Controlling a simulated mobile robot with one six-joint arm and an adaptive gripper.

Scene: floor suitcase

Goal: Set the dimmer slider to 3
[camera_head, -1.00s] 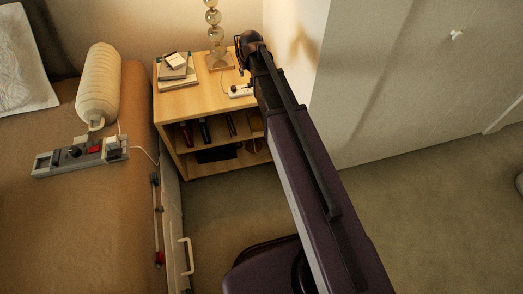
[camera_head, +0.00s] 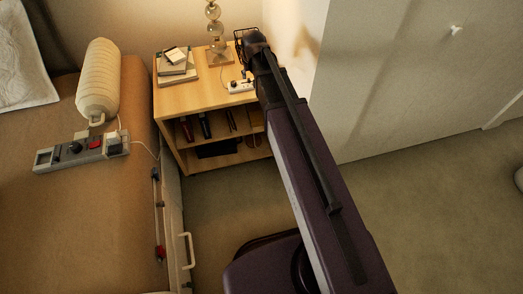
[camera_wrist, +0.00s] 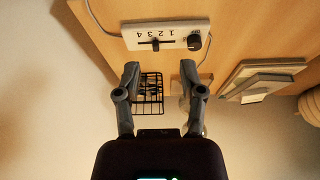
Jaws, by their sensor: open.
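The dimmer is a white box (camera_wrist: 165,35) lying on the wooden nightstand top. In the wrist view it is upside down, with a row of numbers 1 to 4, a dark slider handle (camera_wrist: 155,43) and a round black knob (camera_wrist: 194,42) at its right end. The handle is near the middle of its track; I cannot tell its exact number. The box also shows in the head view (camera_head: 241,86), beside my arm. My gripper (camera_wrist: 160,70) is open and empty, its fingertips apart from the box. In the head view my arm partly hides the gripper.
The nightstand (camera_head: 215,95) also bears a lamp (camera_head: 215,30) and stacked books (camera_head: 177,66). A black wire basket (camera_wrist: 147,95) shows between my fingers. A wall stands close right of the nightstand. A grey control panel (camera_head: 82,150) and cream cylinder (camera_head: 98,80) lie on the bed.

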